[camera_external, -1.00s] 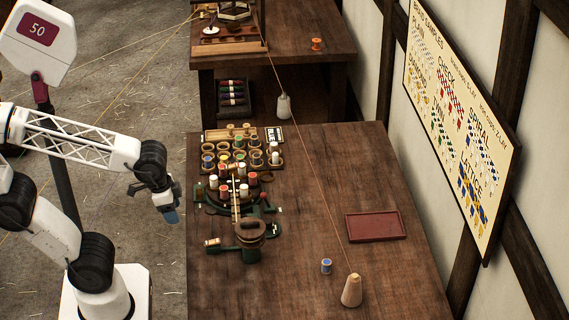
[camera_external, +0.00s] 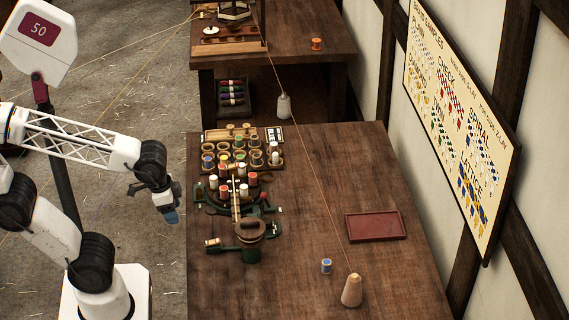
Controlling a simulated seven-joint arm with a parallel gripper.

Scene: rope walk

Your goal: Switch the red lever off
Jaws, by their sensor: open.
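The green braiding machine (camera_external: 240,253) stands on the near wooden table, left of its middle, with red and white bobbins on top. A small red part (camera_external: 263,196) shows at the machine's right side; it may be the red lever, but it is too small to tell its position. My gripper (camera_external: 172,217) hangs left of the table edge, pointing down, over the floor. It is open and empty, apart from the machine and touching nothing. The gap between its fingers is hard to see from here.
A spool rack (camera_external: 207,162) stands behind the machine. A red tray (camera_external: 376,226), a blue spool (camera_external: 326,266) and a wooden cone (camera_external: 352,291) are on the right. A thread runs from the cone to the far table. The table's middle is clear.

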